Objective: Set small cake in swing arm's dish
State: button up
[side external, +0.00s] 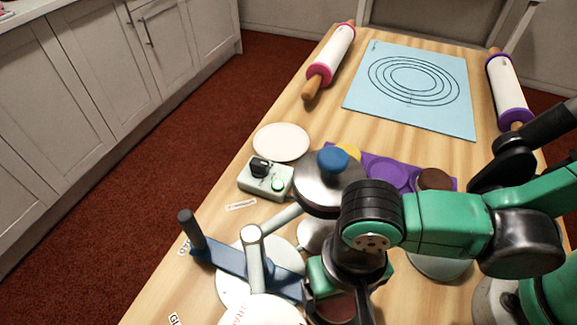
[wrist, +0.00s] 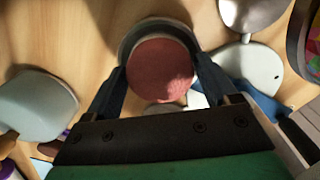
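A small round cake with a reddish-pink top (wrist: 160,70) lies between my fingers in the wrist view, in or over a grey-rimmed round holder (wrist: 152,26). In the side view, a reddish-brown patch of it (side external: 336,309) shows below my gripper (side external: 340,297). My fingers (wrist: 160,72) are spread on either side of the cake; I cannot tell whether they touch it. A swing arm with a blue bar (side external: 255,272) and an upright grey handle (side external: 193,230) stands left of my gripper. A pale disc (side external: 262,312) lies near its front. Which dish belongs to it is unclear.
A metal pan-like dome with a blue knob (side external: 333,160) stands behind my gripper. A brown-topped item (side external: 434,179) and a purple tray (side external: 385,172) are to the right. A control box (side external: 265,180) and white disc (side external: 281,142) are at left. A blue mat (side external: 415,88) lies far back.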

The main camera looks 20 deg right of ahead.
jog(key=shift+o, duration=0.9)
jog(key=shift+r, duration=0.1)
notch_tip(320, 180, up, 12)
jog(key=shift+w, duration=0.2)
jog(key=shift+r, duration=0.1)
dwell(0.4)
